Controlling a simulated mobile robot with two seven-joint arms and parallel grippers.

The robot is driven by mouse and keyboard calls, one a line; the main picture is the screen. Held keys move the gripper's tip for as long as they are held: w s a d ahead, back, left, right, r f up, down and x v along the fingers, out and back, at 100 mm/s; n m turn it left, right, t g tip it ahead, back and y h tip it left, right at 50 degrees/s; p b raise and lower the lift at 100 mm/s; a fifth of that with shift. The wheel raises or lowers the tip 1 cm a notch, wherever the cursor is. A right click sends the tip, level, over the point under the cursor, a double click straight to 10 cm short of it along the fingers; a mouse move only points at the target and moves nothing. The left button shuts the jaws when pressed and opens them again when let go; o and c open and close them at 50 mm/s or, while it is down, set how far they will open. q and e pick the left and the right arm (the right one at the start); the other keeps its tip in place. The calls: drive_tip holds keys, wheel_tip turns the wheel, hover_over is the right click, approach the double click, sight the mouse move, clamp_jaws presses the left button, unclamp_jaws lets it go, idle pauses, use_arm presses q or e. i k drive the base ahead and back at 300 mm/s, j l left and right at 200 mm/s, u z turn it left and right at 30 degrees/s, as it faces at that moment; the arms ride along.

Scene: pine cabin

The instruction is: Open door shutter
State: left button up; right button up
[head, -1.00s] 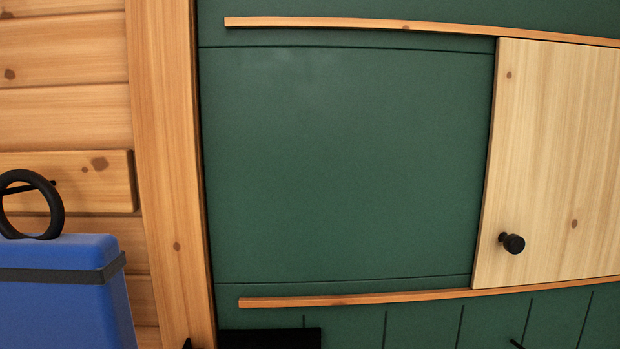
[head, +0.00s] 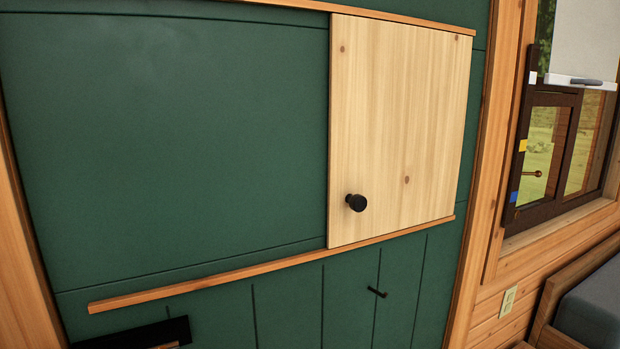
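The shutter (head: 400,110) is a pale wooden panel at the right part of the green door (head: 180,140). It sits between an upper wooden rail (head: 285,7) and a lower wooden rail (head: 220,275). A round black knob (head: 356,202) is near its lower left corner. Green panel surface shows between the rails to the left of the shutter. Neither of my grippers is in the head view.
A black-edged object (head: 180,330) shows at the bottom left. To the right are a dark-framed window (head: 540,170), a wall outlet (head: 508,302) and a grey cushioned seat (head: 595,305).

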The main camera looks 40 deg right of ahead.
sight(398, 92)
drive_tip(key=i+z, duration=0.1)
drive_tip(key=z, duration=0.4)
drive_tip(key=i+l+z, duration=0.1)
drive_tip(key=z, duration=0.9)
drive_tip(key=i+j+z, duration=0.1)
drive_tip(key=z, duration=0.4)
drive_tip(key=k+l+u, duration=0.1)
drive_tip(key=u, duration=0.2)
drive_tip(key=k, duration=0.05)
